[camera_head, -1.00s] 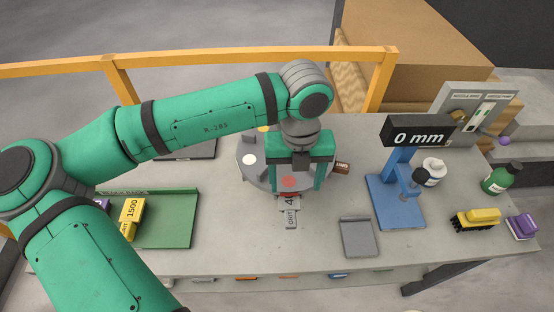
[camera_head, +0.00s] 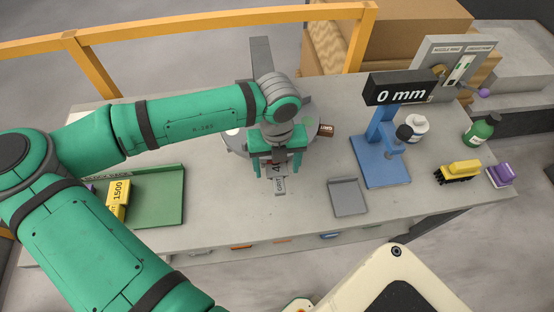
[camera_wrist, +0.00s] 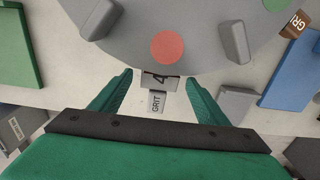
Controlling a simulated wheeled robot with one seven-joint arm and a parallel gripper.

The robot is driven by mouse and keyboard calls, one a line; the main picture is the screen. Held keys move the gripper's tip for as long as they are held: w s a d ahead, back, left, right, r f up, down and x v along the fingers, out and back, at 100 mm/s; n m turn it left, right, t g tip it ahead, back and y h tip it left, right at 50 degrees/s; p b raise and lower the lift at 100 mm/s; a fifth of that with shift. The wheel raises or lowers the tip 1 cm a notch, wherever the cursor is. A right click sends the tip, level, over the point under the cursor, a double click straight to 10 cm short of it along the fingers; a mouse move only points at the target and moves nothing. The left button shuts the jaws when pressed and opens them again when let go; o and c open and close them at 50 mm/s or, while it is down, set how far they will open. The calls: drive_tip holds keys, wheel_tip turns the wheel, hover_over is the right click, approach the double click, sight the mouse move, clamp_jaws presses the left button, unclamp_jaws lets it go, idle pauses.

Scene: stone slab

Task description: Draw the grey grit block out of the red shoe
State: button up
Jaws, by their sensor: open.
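The grey grit block (camera_wrist: 157,102), marked GRIT and 4, sticks out from the front edge of a round grey disc (camera_wrist: 120,40). A red dot (camera_wrist: 167,47) on the disc lies in line with it. The red shoe is mostly hidden; only a little red shows by the block's inner end. My gripper (camera_wrist: 157,82) is open, one green finger on each side of the block, with gaps visible on both sides. In the head view, my gripper (camera_head: 275,172) hangs over the disc's front edge and partly covers the block (camera_head: 279,185).
A brown block (camera_head: 326,130) sticks out of the disc's right side. A grey tray (camera_head: 347,197) and a blue stand (camera_head: 383,163) with a 0 mm display are to the right. A green tray (camera_head: 165,200) with a yellow 1500 block (camera_head: 117,200) is left. Bare slab lies in front.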

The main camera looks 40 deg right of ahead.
sight(280, 188)
drive_tip(key=shift+w+f, duration=0.1)
drive_tip(key=shift+f, duration=0.05)
drive_tip(key=shift+c, duration=0.4)
drive_tip(key=c, duration=1.3)
drive_tip(key=shift+s+a, duration=0.45)
drive_tip(key=shift+s, duration=0.25)
drive_tip(key=shift+s+a, duration=0.45)
drive_tip(key=shift+s, duration=0.25)
drive_tip(key=shift+s+a, duration=0.45)
drive_tip(key=shift+s, duration=0.25)
drive_tip(key=shift+s, duration=0.2)
drive_tip(key=shift+s+a+r, duration=0.4)
drive_tip(key=shift+s+r, duration=0.25)
drive_tip(key=shift+r, duration=0.15)
drive_tip(key=shift+s+a+r, duration=0.4)
drive_tip(key=shift+s+r, duration=0.2)
drive_tip(key=shift+r, duration=0.15)
